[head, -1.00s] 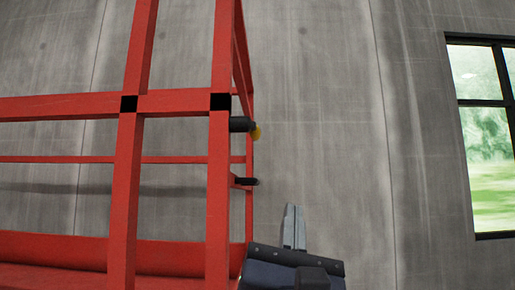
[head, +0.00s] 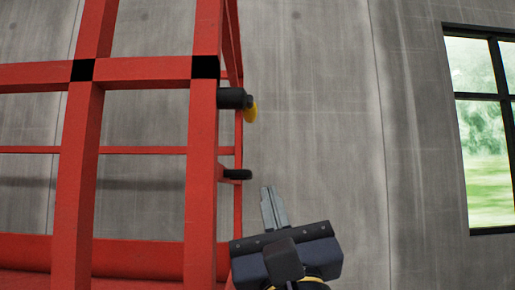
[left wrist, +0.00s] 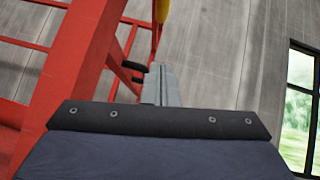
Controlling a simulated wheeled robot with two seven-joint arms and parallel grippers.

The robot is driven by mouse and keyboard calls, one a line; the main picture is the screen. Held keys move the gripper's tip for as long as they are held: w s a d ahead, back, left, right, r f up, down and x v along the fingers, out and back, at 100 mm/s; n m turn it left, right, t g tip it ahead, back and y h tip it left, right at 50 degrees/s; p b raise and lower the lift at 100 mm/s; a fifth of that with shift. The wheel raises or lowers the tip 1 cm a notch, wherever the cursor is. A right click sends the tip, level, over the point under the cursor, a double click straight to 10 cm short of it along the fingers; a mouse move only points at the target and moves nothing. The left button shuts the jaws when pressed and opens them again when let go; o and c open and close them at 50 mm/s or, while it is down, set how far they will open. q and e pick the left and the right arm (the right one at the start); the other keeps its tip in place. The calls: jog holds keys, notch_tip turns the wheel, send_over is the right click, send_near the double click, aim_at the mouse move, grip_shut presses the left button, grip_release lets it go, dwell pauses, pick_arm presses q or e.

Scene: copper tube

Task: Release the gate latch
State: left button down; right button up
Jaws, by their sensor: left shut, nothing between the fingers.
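A red metal frame (head: 200,150), which looks like the gate, stands on the left. A black cylinder (head: 231,98) with a yellow end piece (head: 251,110) sticks out from its right side; I take this as the latch. A shorter black peg (head: 238,174) sticks out below it. My left gripper (head: 267,190) is shut and empty, right of and below the peg, pointing up. In the left wrist view the shut fingers (left wrist: 158,68) appear just right of the peg (left wrist: 132,66), and the yellow piece (left wrist: 162,10) is at the top edge. Contact is not visible. My right gripper is out of view.
A grey concrete wall (head: 320,110) stands behind. A black-framed window (head: 485,150) is at the right. The space right of the red frame is clear. A red lower rail (head: 140,255) crosses at the bottom left.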

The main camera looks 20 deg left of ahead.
pick_arm(q)
jog(key=p, duration=0.6)
send_near(251, 122)
jog(key=w, duration=0.3)
jog(key=r+p, duration=0.1)
jog(key=a+r, duration=0.1)
jog(key=r+p, duration=0.1)
jog(key=r, duration=0.1)
jog(key=shift+w+a+p, duration=0.2)
jog(key=shift+a+p, duration=0.15)
jog(key=shift+a, duration=0.05)
